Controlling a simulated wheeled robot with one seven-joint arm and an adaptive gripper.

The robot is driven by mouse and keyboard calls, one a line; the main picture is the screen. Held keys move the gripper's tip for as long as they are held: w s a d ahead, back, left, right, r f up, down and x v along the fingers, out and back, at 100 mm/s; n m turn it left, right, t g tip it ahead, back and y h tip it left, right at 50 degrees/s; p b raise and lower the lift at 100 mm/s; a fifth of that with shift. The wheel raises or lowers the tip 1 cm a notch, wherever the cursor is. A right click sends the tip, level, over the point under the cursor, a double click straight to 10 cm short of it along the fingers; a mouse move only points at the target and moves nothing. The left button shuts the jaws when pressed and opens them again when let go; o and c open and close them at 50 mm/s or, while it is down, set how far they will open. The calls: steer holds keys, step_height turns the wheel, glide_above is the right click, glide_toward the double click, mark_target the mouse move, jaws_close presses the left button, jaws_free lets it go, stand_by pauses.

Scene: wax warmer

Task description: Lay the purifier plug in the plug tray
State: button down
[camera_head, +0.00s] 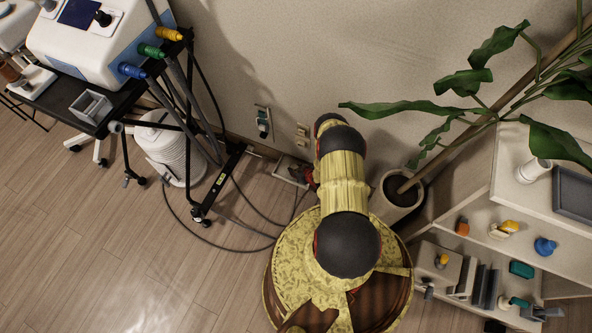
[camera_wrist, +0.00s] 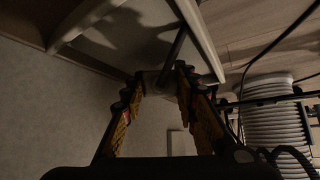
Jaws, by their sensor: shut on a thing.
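My gripper (camera_wrist: 162,78) is low by the wall, shut on a pale thing between its fingertips that appears to be the purifier plug (camera_wrist: 152,84). The fingers and the dim light hide most of the plug. A dark cord runs from the fingertips across the plug tray (camera_wrist: 212,45), a shallow tray with a pale rim. The gripper is at or over the tray's edge; I cannot tell whether the plug touches it. In the head view the gripper (camera_head: 301,175) is partly behind my arm, beside the tray (camera_head: 280,168) on the floor. The plug is hidden there.
The white ribbed purifier (camera_head: 172,150) stands left, with cables looping over the floor. A black stand foot (camera_head: 218,188) lies between. Wall outlets (camera_head: 302,133) are above the tray; one holds a dark plug (camera_head: 263,122). A potted plant (camera_head: 397,195) and shelves (camera_head: 490,240) are right.

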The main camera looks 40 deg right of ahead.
steer(key=c, duration=1.3)
jaws_free()
steer(key=v, duration=1.2)
